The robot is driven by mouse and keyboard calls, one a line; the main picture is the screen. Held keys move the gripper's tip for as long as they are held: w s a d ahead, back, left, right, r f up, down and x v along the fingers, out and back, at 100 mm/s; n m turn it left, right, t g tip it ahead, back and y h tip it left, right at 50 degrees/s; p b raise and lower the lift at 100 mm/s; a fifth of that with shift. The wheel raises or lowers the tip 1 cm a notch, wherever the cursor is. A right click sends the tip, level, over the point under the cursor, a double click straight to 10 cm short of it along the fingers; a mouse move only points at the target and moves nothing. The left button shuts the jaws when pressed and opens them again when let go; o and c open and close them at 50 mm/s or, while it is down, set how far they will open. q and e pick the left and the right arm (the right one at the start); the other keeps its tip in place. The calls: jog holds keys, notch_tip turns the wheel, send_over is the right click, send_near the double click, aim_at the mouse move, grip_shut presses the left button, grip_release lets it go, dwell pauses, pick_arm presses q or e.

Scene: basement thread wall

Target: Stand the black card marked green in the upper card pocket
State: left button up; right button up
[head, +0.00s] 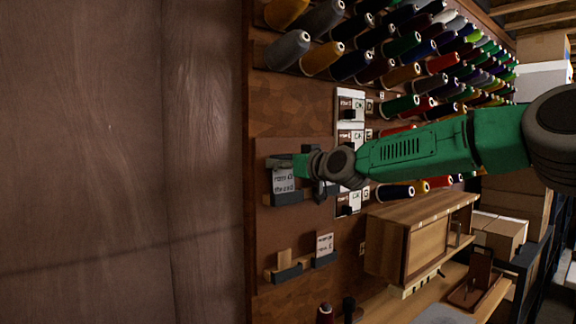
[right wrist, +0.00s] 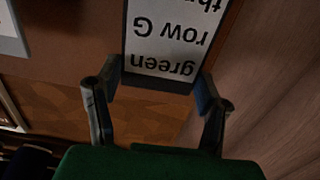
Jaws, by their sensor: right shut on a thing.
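The card marked green (head: 284,182) has a white printed face and stands upright at the upper card pocket (head: 288,198) on the brown board. Its lower edge meets the dark pocket lip; I cannot tell how deep it sits. In the right wrist view the card (right wrist: 167,40) appears upside down, reading "green" and "row G", with a dark band at its near edge. My right gripper (head: 300,168) is at the card's top; in the right wrist view its fingers (right wrist: 155,88) close on the card from both sides. My left gripper is out of view.
Below, a lower pocket (head: 289,273) holds a wood-coloured piece, and another (head: 325,260) holds a white card (head: 325,243). Thread spools (head: 400,75) stick out above and right. A wooden cabinet (head: 420,240) juts out at lower right. The plain wall at left is clear.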

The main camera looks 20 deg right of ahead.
jog(key=shift+w+d+f, duration=0.15)
jog(key=shift+d+f, duration=0.1)
jog(key=shift+d, duration=0.6)
jog(key=shift+c, duration=0.2)
jog(key=shift+a+f+b, duration=0.15)
jog(key=shift+a+b, duration=0.15)
jog(key=shift+a, duration=0.55)
jog(key=o, duration=1.2)
jog(key=shift+d+f, duration=0.1)
jog(key=shift+d, duration=0.45)
jog(key=v, duration=1.1)
jog(key=shift+s+d+f, duration=0.2)
jog(key=shift+s+d, duration=0.1)
jog(key=shift+d, duration=0.1)
jog(key=shift+a, duration=0.1)
